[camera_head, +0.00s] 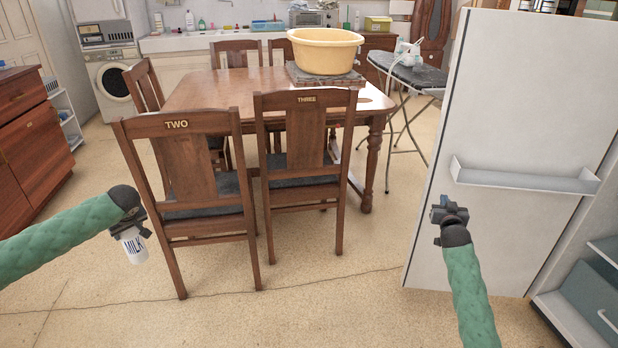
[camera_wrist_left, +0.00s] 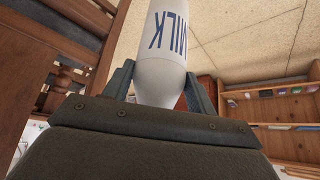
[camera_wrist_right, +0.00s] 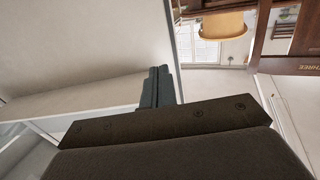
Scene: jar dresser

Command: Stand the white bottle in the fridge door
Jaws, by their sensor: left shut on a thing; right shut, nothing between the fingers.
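The white bottle (camera_head: 134,246), lettered MILK in blue, hangs below my left gripper (camera_head: 130,226) in the head view. In the left wrist view the bottle (camera_wrist_left: 163,50) sits between the two fingers of my left gripper (camera_wrist_left: 160,90), which is shut on it. The fridge door (camera_head: 530,90) stands open at the right, with its inner face and a white door shelf (camera_head: 525,181) in view. My right gripper (camera_head: 447,213) is in front of the door, left of the shelf and a little lower. The right wrist view shows its fingers (camera_wrist_right: 158,88) together and empty, near the shelf (camera_wrist_right: 75,100).
Chair TWO (camera_head: 190,170) stands just behind my left gripper. Chair THREE (camera_head: 305,150) and the table (camera_head: 240,88) with a yellow basin (camera_head: 325,52) are beyond. An ironing board (camera_head: 415,75) is behind the door. Open floor (camera_head: 310,300) lies between my arms.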

